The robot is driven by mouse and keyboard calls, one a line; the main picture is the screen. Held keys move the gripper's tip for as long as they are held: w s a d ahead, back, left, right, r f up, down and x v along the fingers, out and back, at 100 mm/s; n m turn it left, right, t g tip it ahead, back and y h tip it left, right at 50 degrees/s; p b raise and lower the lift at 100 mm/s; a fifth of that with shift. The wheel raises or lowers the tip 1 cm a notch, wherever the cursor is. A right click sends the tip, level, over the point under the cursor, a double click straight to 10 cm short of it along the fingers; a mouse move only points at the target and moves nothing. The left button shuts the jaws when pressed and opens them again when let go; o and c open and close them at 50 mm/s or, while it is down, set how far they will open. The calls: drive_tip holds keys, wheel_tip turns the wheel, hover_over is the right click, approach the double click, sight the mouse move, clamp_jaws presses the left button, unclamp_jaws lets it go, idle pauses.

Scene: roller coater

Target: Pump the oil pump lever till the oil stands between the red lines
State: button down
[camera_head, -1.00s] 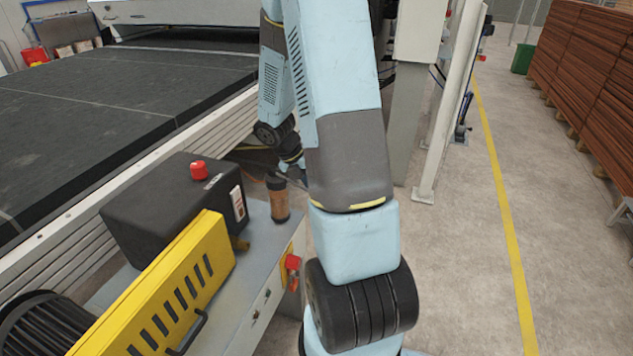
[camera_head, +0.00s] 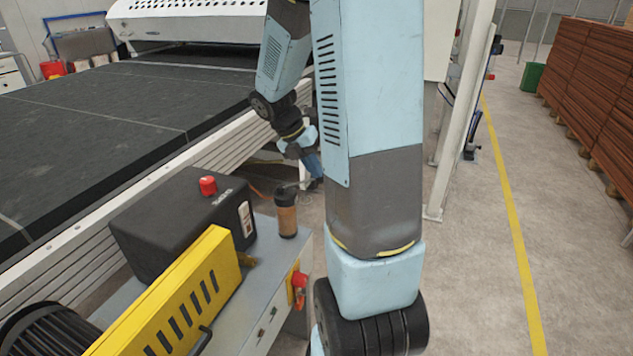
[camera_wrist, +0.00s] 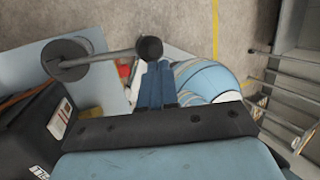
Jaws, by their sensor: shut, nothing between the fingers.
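The oil pump (camera_head: 286,213) is an amber cylinder with a black cap, standing at the far end of the grey machine bench. In the wrist view its round cap (camera_wrist: 66,60) is seen from above, and the pump lever (camera_wrist: 112,53) runs right from it to a dark round knob (camera_wrist: 149,49). My gripper (camera_wrist: 158,68) is shut and empty, its blue fingertips just below the knob in the picture. I cannot tell whether they touch it. In the head view my arm partly hides the gripper. The oil level and red lines cannot be made out.
Beside the pump are a black box (camera_head: 170,232) with a red button (camera_head: 208,186), a yellow slotted guard (camera_head: 170,300) and a red switch (camera_head: 299,281). A long black conveyor (camera_head: 90,130) lies left. Open concrete floor (camera_head: 470,270) lies right.

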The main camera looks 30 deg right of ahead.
drive_tip(key=shift+a+r, duration=0.2)
drive_tip(key=shift+r, duration=0.55)
idle(0.8)
drive_tip(key=s+a+r+m+t+y, duration=0.2)
drive_tip(key=s+a+r+m+t, duration=0.2)
drive_tip(key=s+a+r+m, duration=0.3)
drive_tip(key=s+a+r+m+t+y, duration=0.2)
drive_tip(key=s+a+r+m, duration=0.6)
drive_tip(key=m, duration=1)
drive_tip(key=a+r+t, duration=0.1)
drive_tip(key=t, duration=0.1)
drive_tip(key=shift+s+r+t, duration=0.2)
drive_tip(key=shift+r+t, duration=0.05)
drive_tip(key=shift+t, duration=0.05)
